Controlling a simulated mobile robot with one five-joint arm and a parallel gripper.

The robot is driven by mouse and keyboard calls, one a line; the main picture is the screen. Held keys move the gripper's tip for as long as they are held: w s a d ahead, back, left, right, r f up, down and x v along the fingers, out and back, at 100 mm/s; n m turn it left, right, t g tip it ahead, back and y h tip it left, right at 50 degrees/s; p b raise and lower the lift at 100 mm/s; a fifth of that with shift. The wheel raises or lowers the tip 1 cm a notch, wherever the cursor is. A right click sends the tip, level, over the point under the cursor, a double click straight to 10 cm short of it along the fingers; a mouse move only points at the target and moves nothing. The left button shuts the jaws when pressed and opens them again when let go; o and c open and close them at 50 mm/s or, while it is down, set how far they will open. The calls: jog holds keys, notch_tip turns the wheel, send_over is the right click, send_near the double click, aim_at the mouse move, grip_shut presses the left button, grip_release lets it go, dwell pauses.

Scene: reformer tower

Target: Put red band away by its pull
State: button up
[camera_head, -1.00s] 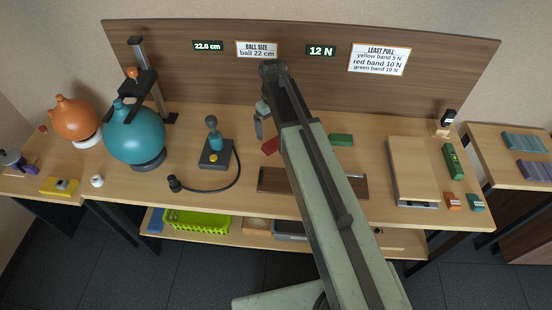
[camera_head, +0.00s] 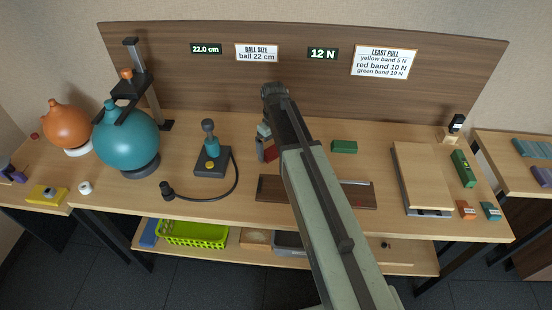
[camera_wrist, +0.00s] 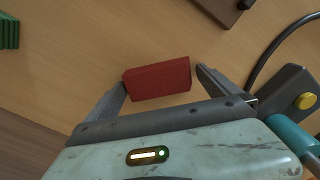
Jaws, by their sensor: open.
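The red band (camera_wrist: 157,81) is a rolled red block lying on the wooden table. In the wrist view it sits between the fingers of my open gripper (camera_wrist: 161,77), with a small gap at the right finger; whether the left finger touches it I cannot tell. In the head view only a bit of the red band (camera_head: 271,153) shows beside my arm. A green block (camera_head: 344,147), perhaps the green band, lies to its right. The LEAST PULL card (camera_head: 383,60) lists yellow 5 N, red 10 N, green 10 N. The pull display (camera_head: 323,54) reads 12 N.
A hand pump (camera_head: 211,155) with a hose and a teal ball (camera_head: 126,140) stand to the left. A dark-edged tray (camera_head: 354,195) lies in front, partly behind my arm. A green basket (camera_head: 194,233) is on the lower shelf. A wooden platform (camera_head: 423,175) is at right.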

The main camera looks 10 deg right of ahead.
jog(key=shift+r, duration=0.15)
jog(key=shift+c, duration=0.3)
jog(key=c, duration=1.2)
jog(key=shift+r, duration=0.1)
